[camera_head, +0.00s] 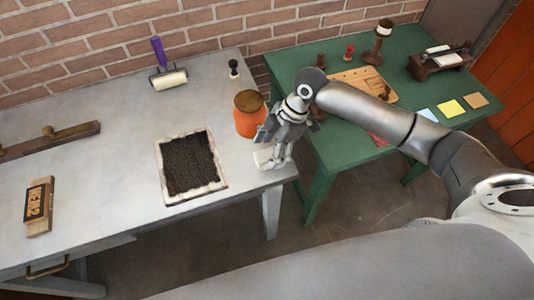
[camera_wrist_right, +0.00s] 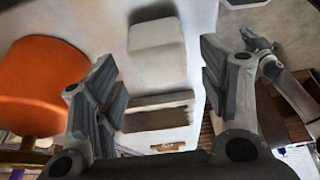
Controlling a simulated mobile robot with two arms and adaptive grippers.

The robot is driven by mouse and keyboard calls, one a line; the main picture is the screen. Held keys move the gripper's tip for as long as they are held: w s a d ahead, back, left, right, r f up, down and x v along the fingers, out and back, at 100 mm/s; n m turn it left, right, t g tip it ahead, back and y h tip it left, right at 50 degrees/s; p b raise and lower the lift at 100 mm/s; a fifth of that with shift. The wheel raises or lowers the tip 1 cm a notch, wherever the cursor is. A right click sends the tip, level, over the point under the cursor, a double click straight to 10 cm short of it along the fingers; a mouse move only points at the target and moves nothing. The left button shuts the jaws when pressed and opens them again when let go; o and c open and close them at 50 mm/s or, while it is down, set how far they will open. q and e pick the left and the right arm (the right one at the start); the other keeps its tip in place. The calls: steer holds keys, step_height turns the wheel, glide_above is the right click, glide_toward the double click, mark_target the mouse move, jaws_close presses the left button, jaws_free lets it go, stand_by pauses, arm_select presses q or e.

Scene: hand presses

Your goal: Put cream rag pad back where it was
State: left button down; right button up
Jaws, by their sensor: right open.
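The cream rag pad (camera_head: 264,160) lies on the grey table near its right end, below the orange jar. My right gripper (camera_head: 277,149) is over the pad's right side and hides part of it. In the right wrist view the pad (camera_wrist_right: 157,52) shows beyond and between the spread fingers of the right gripper (camera_wrist_right: 160,90). The fingers are open, with nothing gripped. Whether they touch the pad cannot be told. My left gripper does not show in the head view. A grey arm-like shape at the upper right of the wrist view may be it, too small to read.
The orange jar (camera_head: 250,118) stands close beside my right gripper. A black ink slab (camera_head: 160,178) lies left of the pad. A roller (camera_head: 169,80) and a wooden block (camera_head: 38,206) are farther left. The green table (camera_head: 330,160) stands right, across a gap.

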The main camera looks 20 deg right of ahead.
steer(key=b+v, duration=0.1)
steer(key=v, duration=0.8)
steer(key=shift+r, duration=0.35)
steer(key=shift+d+f, duration=0.1)
steer(key=shift+f, duration=0.05)
